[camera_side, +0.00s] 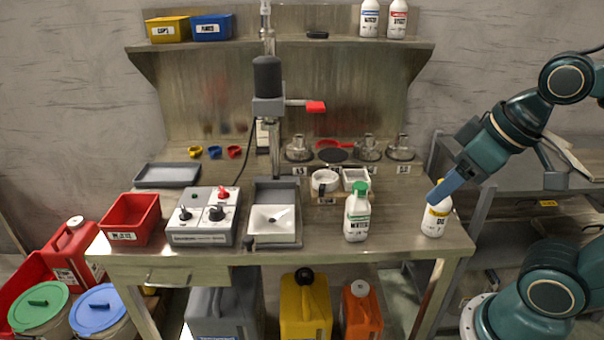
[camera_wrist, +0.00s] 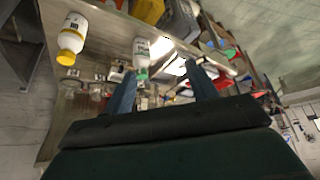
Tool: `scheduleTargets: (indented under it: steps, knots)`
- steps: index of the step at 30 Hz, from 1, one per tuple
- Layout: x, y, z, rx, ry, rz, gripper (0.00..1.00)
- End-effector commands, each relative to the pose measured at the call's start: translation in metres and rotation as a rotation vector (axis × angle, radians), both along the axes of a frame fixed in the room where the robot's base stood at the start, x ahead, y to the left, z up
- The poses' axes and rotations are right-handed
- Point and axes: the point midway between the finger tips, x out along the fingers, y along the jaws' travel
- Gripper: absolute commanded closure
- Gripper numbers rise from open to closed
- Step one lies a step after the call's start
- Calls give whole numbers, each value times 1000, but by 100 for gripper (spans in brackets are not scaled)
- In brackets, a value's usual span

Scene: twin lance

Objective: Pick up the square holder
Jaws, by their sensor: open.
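The square holder (camera_side: 354,178) is a small white square cup on the bench, right of a white round holder (camera_side: 325,182) and behind the green-capped bottle (camera_side: 357,212). I cannot clearly make out the square holder in the wrist view.
The green-capped bottle stands between the holder and the bench's front edge. Metal fittings (camera_side: 367,148) stand behind the holders. A mixing tray (camera_side: 274,224) with a post and stirrer head (camera_side: 268,78) is to the left. Bare bench lies between the two bottles.

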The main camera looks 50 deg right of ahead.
Motion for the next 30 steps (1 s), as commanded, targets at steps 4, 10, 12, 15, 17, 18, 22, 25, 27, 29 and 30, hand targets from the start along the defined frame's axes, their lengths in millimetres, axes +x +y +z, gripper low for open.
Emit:
scheduleTargets:
  steps: [4, 10, 12, 15, 17, 18, 22, 25, 27, 29, 30]
  knots:
    - [3, -1, 2, -5, 4, 5, 43]
    - [18, -5, 10, -32, 32, 36, 43]
    - [27, -8, 14, -47, 49, 56, 43]
    - [44, -14, 20, -73, 75, 91, 43]
    - [55, -18, 23, -88, 95, 115, 43]
    - [62, -21, 25, -98, 108, 132, 43]
    - [87, -31, 29, -128, 148, 188, 43]
    - [106, -41, 30, -147, 180, 231, 43]
    - [120, -48, 30, -159, 201, 262, 43]
    - [132, -54, 29, -169, 218, 288, 43]
    - [139, -59, 28, -175, 231, 307, 43]
